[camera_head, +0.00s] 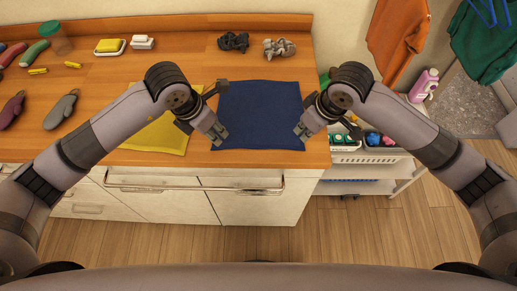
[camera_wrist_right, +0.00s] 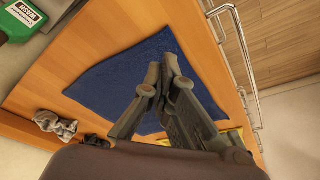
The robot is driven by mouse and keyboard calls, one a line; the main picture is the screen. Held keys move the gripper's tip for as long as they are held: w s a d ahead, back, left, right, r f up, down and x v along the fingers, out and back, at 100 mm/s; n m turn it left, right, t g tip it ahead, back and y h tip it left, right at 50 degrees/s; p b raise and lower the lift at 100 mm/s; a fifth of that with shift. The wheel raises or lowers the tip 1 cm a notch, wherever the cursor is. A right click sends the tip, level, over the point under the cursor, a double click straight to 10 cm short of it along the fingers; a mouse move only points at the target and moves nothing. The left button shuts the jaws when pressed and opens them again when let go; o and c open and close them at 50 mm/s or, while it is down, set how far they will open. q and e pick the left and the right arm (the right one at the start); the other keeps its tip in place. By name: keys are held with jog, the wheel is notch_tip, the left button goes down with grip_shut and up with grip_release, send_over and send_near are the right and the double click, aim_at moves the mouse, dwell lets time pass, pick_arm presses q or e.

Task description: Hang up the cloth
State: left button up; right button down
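A dark blue cloth (camera_head: 260,112) lies flat on the wooden counter between my grippers. A yellow cloth (camera_head: 160,137) lies left of it, partly hidden by my left arm. My left gripper (camera_head: 219,134) is over the blue cloth's lower left edge; whether its fingers are open is unclear. My right gripper (camera_head: 301,131) is at the cloth's lower right edge. In the right wrist view its fingertips (camera_wrist_right: 167,62) are together over the blue cloth (camera_wrist_right: 125,80), with no fabric visibly pinched. An orange cloth (camera_head: 398,35) and a green cloth (camera_head: 484,42) hang at the right.
Blue hanger parts (camera_head: 487,12) show at the upper right. A wheeled cart (camera_head: 365,170) with small items stands right of the counter (camera_head: 130,78). A pink bottle (camera_head: 424,84) is behind it. Grey crumpled cloths (camera_head: 279,47), sponges and oven mitts lie at the counter's back and left. A rail (camera_head: 195,188) runs along the front.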

pick_arm(q)
jog(key=o, duration=0.5)
pick_arm(e)
jog(key=c, duration=2.4)
grip_release()
jog(key=c, duration=1.2)
grip_release()
pick_arm(q)
jog(key=shift+c, duration=0.3)
pick_arm(e)
jog(key=shift+c, duration=0.4)
